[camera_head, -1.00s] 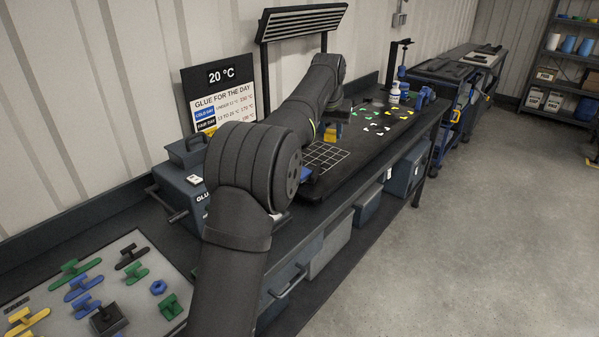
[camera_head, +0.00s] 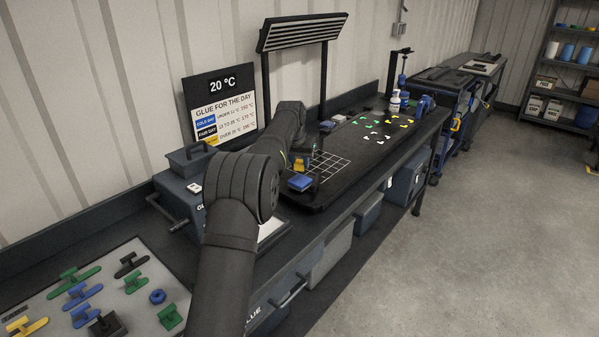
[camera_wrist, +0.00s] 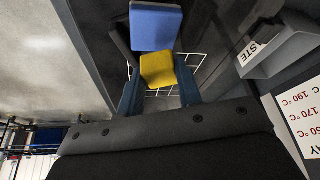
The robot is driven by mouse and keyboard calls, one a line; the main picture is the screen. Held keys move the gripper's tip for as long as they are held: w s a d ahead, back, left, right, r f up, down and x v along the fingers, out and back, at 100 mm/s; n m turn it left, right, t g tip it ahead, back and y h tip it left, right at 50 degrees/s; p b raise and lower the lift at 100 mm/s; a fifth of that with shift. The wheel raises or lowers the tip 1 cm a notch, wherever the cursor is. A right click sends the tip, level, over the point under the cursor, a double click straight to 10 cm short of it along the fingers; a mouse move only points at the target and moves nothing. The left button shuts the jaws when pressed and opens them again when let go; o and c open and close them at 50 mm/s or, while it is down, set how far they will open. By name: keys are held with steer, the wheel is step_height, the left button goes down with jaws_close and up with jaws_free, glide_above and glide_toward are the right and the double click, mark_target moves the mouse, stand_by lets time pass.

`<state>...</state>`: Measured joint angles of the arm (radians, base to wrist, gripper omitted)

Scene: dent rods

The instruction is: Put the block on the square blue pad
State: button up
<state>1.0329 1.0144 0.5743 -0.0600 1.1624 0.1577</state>
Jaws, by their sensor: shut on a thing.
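My gripper (camera_wrist: 158,94) is shut on a yellow block (camera_wrist: 157,70), which sits between its two fingers in the wrist view. The yellow block also shows in the head view (camera_head: 299,166), partly covered by my gripper. The square blue pad (camera_wrist: 156,27) lies just beyond the block in the wrist view, and the block covers its near edge there. In the head view, the blue pad (camera_head: 300,183) is on the bench's dark board, just below the block in the picture. I cannot tell the gap in height between block and pad.
A white grid (camera_head: 328,166) is beside the pad on the dark board. Small coloured pieces (camera_head: 383,127) and a white bottle (camera_head: 394,103) are farther back. A grey caddy (camera_head: 190,158) and a glue sign (camera_head: 222,108) stand at the left along the wall.

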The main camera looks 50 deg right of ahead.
mark_target(298, 166)
steer(key=shift+f, duration=1.95)
steer(key=shift+f, duration=0.2)
steer(key=o, duration=1)
steer(key=shift+c, duration=0.2)
steer(key=shift+r, duration=0.15)
steer(key=shift+r, duration=0.3)
steer(key=v, duration=1.1)
steer(key=shift+r, duration=0.25)
